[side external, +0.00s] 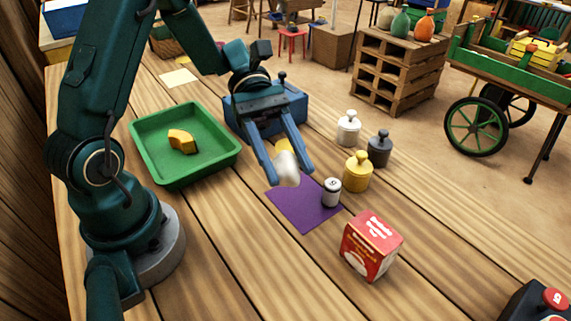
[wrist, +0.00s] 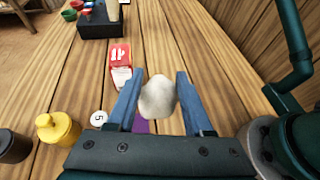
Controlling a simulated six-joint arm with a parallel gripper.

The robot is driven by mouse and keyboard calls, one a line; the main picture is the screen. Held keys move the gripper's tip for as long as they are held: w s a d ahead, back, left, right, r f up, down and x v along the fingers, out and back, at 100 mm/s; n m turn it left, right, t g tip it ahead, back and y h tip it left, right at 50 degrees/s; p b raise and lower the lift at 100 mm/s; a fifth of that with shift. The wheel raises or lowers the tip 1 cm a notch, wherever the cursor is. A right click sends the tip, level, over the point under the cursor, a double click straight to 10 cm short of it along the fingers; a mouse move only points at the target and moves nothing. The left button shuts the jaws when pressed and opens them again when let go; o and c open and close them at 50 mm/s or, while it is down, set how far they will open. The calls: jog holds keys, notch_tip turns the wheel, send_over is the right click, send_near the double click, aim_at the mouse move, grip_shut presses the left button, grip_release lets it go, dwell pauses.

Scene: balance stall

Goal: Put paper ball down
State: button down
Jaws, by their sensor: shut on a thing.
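The off-white, lumpy paper ball (side external: 287,169) is held between the two blue fingers of my gripper (side external: 286,175). It also shows in the wrist view (wrist: 158,97) between the fingertips (wrist: 158,100). My gripper is shut on it. In the side view the ball appears over the far edge of a purple mat (side external: 300,212); the exact gap below it is hard to tell. In the wrist view most of the mat (wrist: 141,127) is hidden by my gripper.
A small grey-white weight (side external: 331,192) stands on the mat's right side. Yellow (side external: 357,172), dark grey (side external: 379,149) and white (side external: 348,128) weights stand beyond. A red box (side external: 371,246) is nearer. A green tray (side external: 150,168) holds a yellow piece (side external: 182,141). A blue box (side external: 292,105) sits behind my gripper.

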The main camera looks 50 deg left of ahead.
jog(key=w+a+f+n+t, duration=0.1)
jog(key=w+a+n+t, duration=0.3)
jog(key=w+n+t, duration=0.3)
jog(key=shift+w+a+t+y, duration=0.2)
jog(key=shift+w+t+y, duration=0.1)
jog(key=shift+t+y, duration=0.15)
jog(key=c, duration=1.6)
grip_release()
jog(key=a+n+t+y, duration=0.1)
jog(key=a, duration=0.1)
jog(key=w+a+f+n+t+y, duration=0.1)
jog(key=a+t, duration=0.1)
jog(key=w+a+n+t+y, duration=0.1)
jog(key=a+n, duration=0.1)
jog(key=shift+f, duration=0.2)
jog(key=c, duration=1.6)
grip_release()
jog(key=shift+a+f, duration=0.2)
jog(key=shift+f, duration=3.75)
jog(key=shift+f, duration=0.1)
jog(key=shift+c, duration=1.5)
grip_release()
